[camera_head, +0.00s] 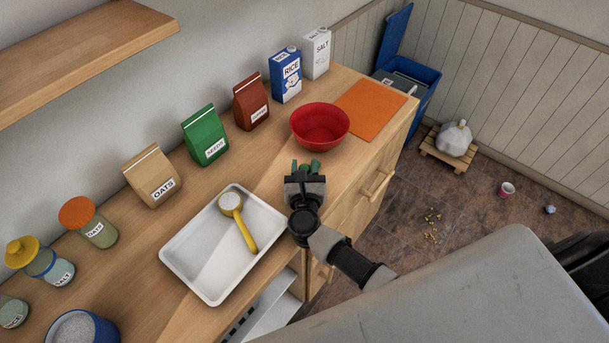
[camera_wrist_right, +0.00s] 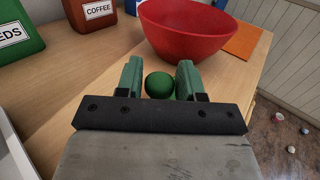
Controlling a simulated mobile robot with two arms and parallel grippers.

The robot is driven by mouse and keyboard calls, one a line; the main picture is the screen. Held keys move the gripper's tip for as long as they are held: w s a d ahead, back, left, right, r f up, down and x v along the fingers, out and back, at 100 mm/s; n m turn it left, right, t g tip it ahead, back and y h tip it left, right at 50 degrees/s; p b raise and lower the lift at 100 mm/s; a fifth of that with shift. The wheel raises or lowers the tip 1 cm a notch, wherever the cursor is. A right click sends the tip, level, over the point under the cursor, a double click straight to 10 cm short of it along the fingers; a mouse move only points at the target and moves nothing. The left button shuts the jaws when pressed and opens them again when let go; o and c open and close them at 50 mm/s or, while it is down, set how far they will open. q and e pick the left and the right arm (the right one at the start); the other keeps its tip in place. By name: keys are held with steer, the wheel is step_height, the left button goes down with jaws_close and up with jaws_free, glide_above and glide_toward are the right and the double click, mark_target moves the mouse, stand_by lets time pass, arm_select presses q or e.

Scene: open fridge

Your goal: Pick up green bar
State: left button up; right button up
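A small green piece with a round end (camera_wrist_right: 160,85), which looks like the green bar seen end-on, lies between the fingers of my right gripper in the wrist view. Its length is hidden, and whether it is lifted off the counter is not clear. My right gripper (camera_head: 305,168) is over the front edge of the counter, just in front of the red bowl. Its green fingers also show in the wrist view (camera_wrist_right: 160,80); they stand apart, with thin gaps seeming to remain beside the green piece. My left gripper is not in view.
The red bowl (camera_head: 320,126) stands just beyond the gripper, with an orange board (camera_head: 371,105) behind it. A white tray (camera_head: 179,263) with a yellow scoop (camera_head: 241,222) lies to the left. Bags and cartons, such as the green seeds bag (camera_head: 205,136), line the wall.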

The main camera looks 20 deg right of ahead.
mark_target(307, 168)
steer(key=c, duration=0.5)
steer(key=shift+r, duration=0.4)
steer(key=r, duration=0.3)
steer(key=shift+s+d+r, duration=0.2)
steer(key=shift+r, duration=0.1)
steer(key=s+d+r, duration=0.2)
steer(key=s, duration=0.1)
steer(key=s+d+r, duration=0.2)
steer(key=s+d+r+p, duration=0.1)
steer(key=s+d+r, duration=0.1)
steer(key=s+d, duration=0.1)
steer(key=shift+s+r, duration=0.3)
